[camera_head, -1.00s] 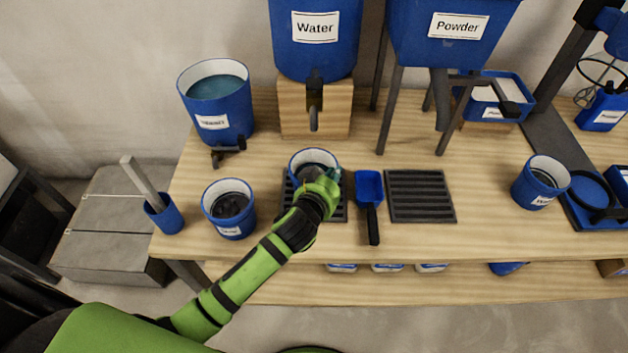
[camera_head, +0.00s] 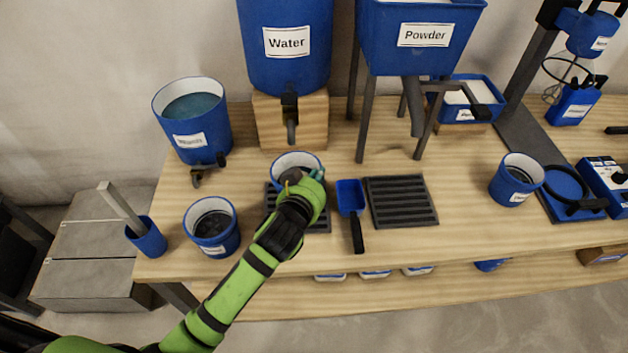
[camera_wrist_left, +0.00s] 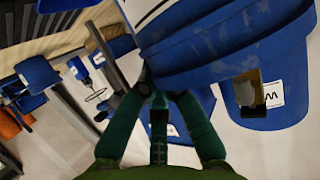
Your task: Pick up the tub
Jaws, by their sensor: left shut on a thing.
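A small blue tub (camera_head: 284,170) with a white inner rim is over the left dark slatted mat (camera_head: 318,222), below the water tap. My left gripper (camera_head: 314,176) is shut on the tub at its near right side. The hand hides much of the tub and part of the mat. I cannot tell for sure whether the tub's base is clear of the mat. In the left wrist view my green fingers (camera_wrist_left: 157,100) are against a large blue body that fills the upper right. My right gripper is not in view.
The water barrel (camera_head: 288,75) with its tap (camera_head: 291,118) stands just behind. A blue scoop (camera_head: 351,198) and an empty slatted mat (camera_head: 402,203) are at the right. Another tub (camera_head: 212,228) of dark stuff is at the left. The front bench edge (camera_head: 400,255) is clear.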

